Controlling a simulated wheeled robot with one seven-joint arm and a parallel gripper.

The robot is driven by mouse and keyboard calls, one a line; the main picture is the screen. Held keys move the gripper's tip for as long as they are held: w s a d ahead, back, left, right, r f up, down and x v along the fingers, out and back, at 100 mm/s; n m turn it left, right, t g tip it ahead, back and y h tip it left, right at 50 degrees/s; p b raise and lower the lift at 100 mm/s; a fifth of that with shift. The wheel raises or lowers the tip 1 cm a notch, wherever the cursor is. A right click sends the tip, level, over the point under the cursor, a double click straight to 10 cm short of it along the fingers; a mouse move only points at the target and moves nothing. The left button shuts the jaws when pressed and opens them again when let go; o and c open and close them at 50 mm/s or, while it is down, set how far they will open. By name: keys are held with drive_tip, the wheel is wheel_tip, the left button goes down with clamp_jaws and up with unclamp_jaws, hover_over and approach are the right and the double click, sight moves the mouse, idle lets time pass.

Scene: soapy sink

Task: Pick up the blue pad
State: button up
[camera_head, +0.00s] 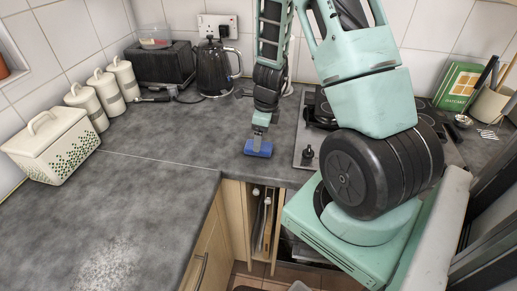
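The blue pad (264,150) is a small blue block near the front edge of the grey worktop, left of the hob. My gripper (258,143) points down at the pad, and one grey finger overlaps its near face. The other finger is hidden, so I cannot tell whether the gripper is open or shut on the pad. I also cannot tell whether the pad rests on the worktop or is slightly raised.
A kettle (217,66), a toaster (165,64), several white canisters (122,76) and a bread bin (52,146) stand along the back and left. The hob (303,133) is close right of the pad. The worktop (165,130) left of the pad is clear.

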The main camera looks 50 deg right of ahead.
drive_tip(key=f, duration=0.4)
drive_tip(key=shift+w+a+f, duration=0.1)
drive_tip(key=shift+w+f, duration=0.05)
drive_tip(key=shift+w, duration=0.05)
drive_tip(key=c, duration=1.1)
drive_tip(key=shift+o, duration=0.2)
wheel_tip(320, 180, up, 10)
drive_tip(key=p, duration=0.1)
